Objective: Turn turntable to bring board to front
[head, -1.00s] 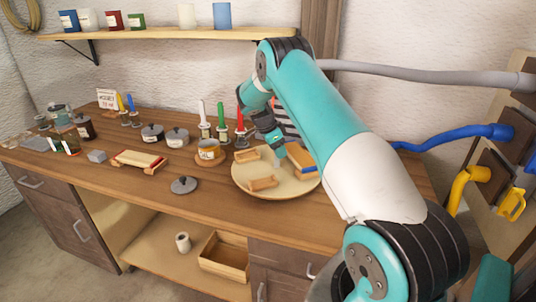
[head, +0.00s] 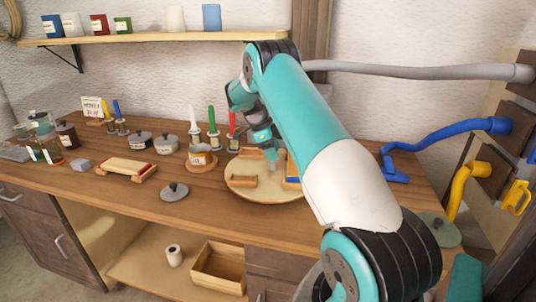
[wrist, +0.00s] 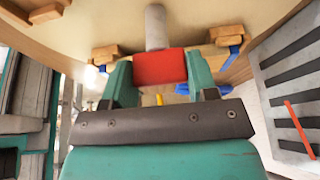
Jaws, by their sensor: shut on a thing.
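The round pale wooden turntable (head: 262,194) stands on the bench at right of centre. The board, wooden with a blue edge (head: 292,180), is at its right side and mostly hidden by my arm. Two small wooden blocks sit on the disc, one at front left (head: 242,181) and one at the back (head: 251,155). My gripper (head: 270,160) is low over the disc. In the wrist view its two teal fingers (wrist: 160,82) close on a red grip (wrist: 159,67), which appears joined to a grey post (wrist: 155,27).
A dark lid (head: 174,191) lies at front left. The bench front before the disc is clear.

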